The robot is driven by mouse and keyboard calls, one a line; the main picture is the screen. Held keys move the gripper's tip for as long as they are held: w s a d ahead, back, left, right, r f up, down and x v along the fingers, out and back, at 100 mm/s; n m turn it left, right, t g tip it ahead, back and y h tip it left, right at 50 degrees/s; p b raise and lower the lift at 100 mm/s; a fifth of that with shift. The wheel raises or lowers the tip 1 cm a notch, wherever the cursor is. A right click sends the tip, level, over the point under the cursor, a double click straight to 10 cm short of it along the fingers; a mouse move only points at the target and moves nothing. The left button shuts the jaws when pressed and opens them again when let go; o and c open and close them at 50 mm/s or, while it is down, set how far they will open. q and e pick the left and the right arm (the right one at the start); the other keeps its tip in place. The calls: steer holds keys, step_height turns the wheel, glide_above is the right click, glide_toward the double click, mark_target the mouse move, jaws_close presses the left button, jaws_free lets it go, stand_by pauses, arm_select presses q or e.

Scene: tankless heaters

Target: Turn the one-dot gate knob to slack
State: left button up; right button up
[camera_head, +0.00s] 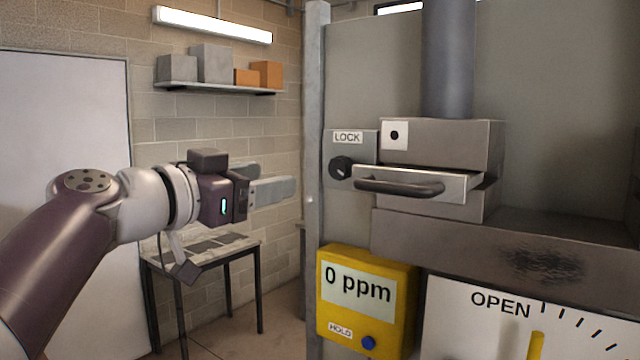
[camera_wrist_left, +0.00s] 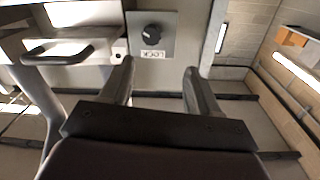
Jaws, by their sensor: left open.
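The black round knob (camera_head: 341,167) sits on a grey plate under a LOCK label (camera_head: 347,137), just left of the metal gate with one black dot (camera_head: 394,135). I cannot tell for sure where the knob points. No slack label is legible. In the left wrist view the knob (camera_wrist_left: 152,31) is upside down, ahead of and between the fingers. My left gripper (camera_head: 277,181) is open and empty, left of the knob and apart from it. Its fingers also show in the left wrist view (camera_wrist_left: 159,68). My right gripper is in neither view.
The gate's dark bar handle (camera_head: 400,187) juts out right beside the knob. Below hang a yellow meter reading 0 ppm (camera_head: 366,303) and a dial panel marked OPEN (camera_head: 470,325). A grey post (camera_head: 314,120) stands left of the knob. A small table (camera_head: 205,250) stands behind my left arm.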

mark_target(336, 171)
arm_select(q)
steer(key=shift+m, duration=0.5)
steer(key=p+x, duration=0.2)
steer(key=x, duration=0.1)
steer(key=p+x, duration=0.2)
steer(key=x, duration=0.1)
steer(key=p+x, duration=0.2)
steer(key=x, duration=0.2)
steer(key=shift+s+d, duration=0.25)
steer(key=shift+d, duration=0.15)
steer(key=shift+w+d+p, duration=0.65)
steer(key=shift+d+p, duration=0.15)
steer(key=shift+d, duration=0.15)
steer(key=shift+w+d+f, duration=0.1)
steer(key=shift+d+f, duration=0.05)
steer(key=shift+d, duration=0.2)
steer(key=shift+w+a, duration=0.15)
steer(key=shift+a, duration=0.05)
steer(key=shift+a+f, duration=0.1)
steer(key=c, duration=1)
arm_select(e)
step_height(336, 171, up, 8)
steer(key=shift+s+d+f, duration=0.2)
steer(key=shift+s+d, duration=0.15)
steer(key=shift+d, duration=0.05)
